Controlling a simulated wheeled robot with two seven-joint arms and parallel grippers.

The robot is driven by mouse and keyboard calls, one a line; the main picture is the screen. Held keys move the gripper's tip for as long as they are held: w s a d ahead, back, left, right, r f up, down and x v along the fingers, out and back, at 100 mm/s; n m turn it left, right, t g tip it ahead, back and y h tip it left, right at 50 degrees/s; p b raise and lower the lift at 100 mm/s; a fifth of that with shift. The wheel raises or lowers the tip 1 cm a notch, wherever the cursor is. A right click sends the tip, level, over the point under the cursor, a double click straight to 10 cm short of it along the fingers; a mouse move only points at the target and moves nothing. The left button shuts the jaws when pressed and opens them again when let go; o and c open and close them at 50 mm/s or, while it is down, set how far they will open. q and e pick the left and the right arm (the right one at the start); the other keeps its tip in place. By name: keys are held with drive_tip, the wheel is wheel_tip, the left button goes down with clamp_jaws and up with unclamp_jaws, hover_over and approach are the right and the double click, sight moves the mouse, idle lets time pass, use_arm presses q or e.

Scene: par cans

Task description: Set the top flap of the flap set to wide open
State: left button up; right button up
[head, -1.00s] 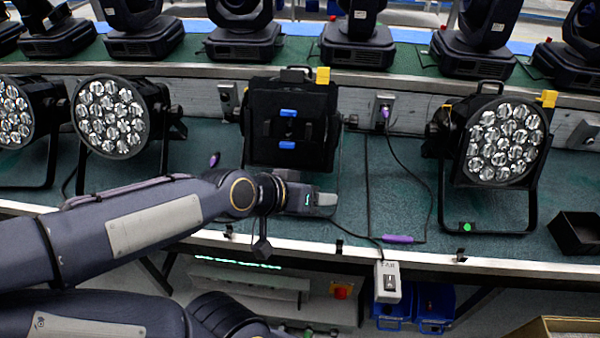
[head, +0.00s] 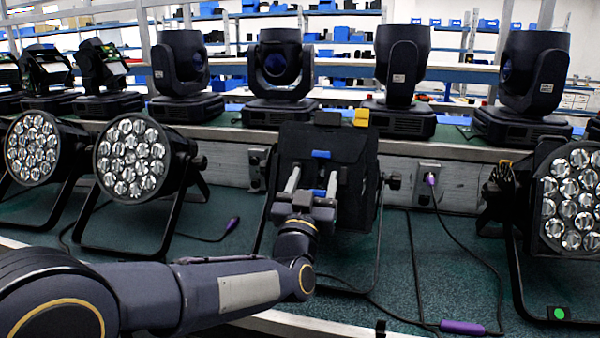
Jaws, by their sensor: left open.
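The flap set (head: 357,160) is a black set of panels on the front of the middle par can, folded over its face. Two blue tabs show on it. The upper tab (head: 321,154) appears to sit on the top flap (head: 330,140), which lies folded down over the face. The lower tab (head: 319,193) is partly behind my gripper. My left gripper (head: 313,177) is open in front of the flap set, its two fingers pointing at the panels on either side of the tabs. I cannot tell whether it touches them. My right gripper is out of view.
Par cans with bare lenses stand at left (head: 133,157) and right (head: 572,200). A row of moving-head lights (head: 280,75) stands on the ledge behind.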

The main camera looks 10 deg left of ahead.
use_arm(q)
drive_tip(key=x, duration=0.6)
drive_tip(key=shift+w+r, duration=0.15)
drive_tip(key=shift+w, duration=0.25)
drive_tip(key=c, duration=1)
wheel_tip(320, 180, up, 4)
drive_tip(key=s+g+p, duration=0.1)
drive_tip(key=g+p, duration=0.4)
drive_tip(key=p, duration=1.2)
wheel_tip(320, 180, up, 6)
drive_tip(key=g+p, duration=1.2)
drive_tip(key=p, duration=1.1)
hover_over(321, 153)
drive_tip(key=shift+w+a, duration=0.1)
drive_tip(key=shift+w+r+g, duration=0.15)
drive_tip(key=shift+w+g, duration=0.25)
drive_tip(key=shift+g, duration=0.4)
drive_tip(key=shift+w+r+g, duration=0.2)
drive_tip(key=shift+w+g, duration=0.15)
drive_tip(key=shift+g, duration=0.45)
